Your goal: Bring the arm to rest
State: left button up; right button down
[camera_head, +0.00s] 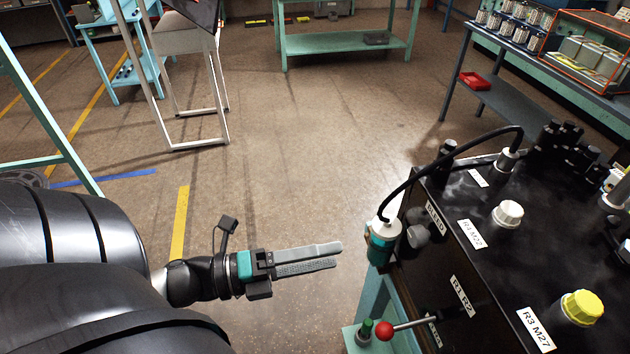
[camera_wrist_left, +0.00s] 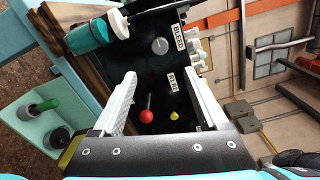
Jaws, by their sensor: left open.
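My left gripper (camera_head: 337,255) reaches in from the left, above the floor and left of the black hydraulic unit (camera_head: 485,245). Its grey fingers point right and hold nothing; in the left wrist view the two fingers (camera_wrist_left: 162,84) stand apart with no object between them. A black hose (camera_head: 440,157) arches from a fitting on top of the unit down to a teal and white cylinder (camera_head: 383,243) on its near-left side. The cylinder also shows in the left wrist view (camera_wrist_left: 90,37). The gripper is apart from the hose and cylinder. My right gripper is not in view.
A red-ball lever (camera_head: 384,331) and a green-topped post (camera_head: 366,330) stand low at the unit's front. White (camera_head: 507,214) and yellow (camera_head: 581,307) caps sit on top. The floor (camera_head: 300,150) is clear beyond the gripper. A teal bench (camera_head: 345,45) stands behind.

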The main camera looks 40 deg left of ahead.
pick_arm(q)
jog(key=shift+s+a, duration=0.25)
jog(key=shift+s, duration=0.15)
jog(key=shift+f, duration=0.1)
jog(key=s+a+f+n+g+y+b, duration=0.1)
jog(key=a+f+n+y+b, duration=0.4)
jog(key=f, duration=0.8)
jog(key=s+a+f+n+g+y+b, duration=0.15)
jog(key=f+n, duration=0.45)
jog(key=f, duration=0.6)
jog(key=s+a+f+n+g+y+b, duration=0.15)
jog(key=f+n+y, duration=0.35)
jog(key=f, duration=0.8)
jog(key=s+d+f+n+g+b, duration=0.3)
jog(key=s+f, duration=0.6)
jog(key=f, duration=0.3)
jog(key=s+d+f+n+g+b, duration=0.4)
jog(key=s+d+f+n+g, duration=0.2)
jog(key=s+f, duration=0.3)
notch_tip(320, 180, down, 3)
jog(key=shift+s+d+r+n, duration=0.1)
jog(key=shift+s+d+n, duration=0.1)
jog(key=shift+d+n, duration=0.3)
jog(key=shift+h, duration=0.25)
jog(key=shift+c, duration=0.2)
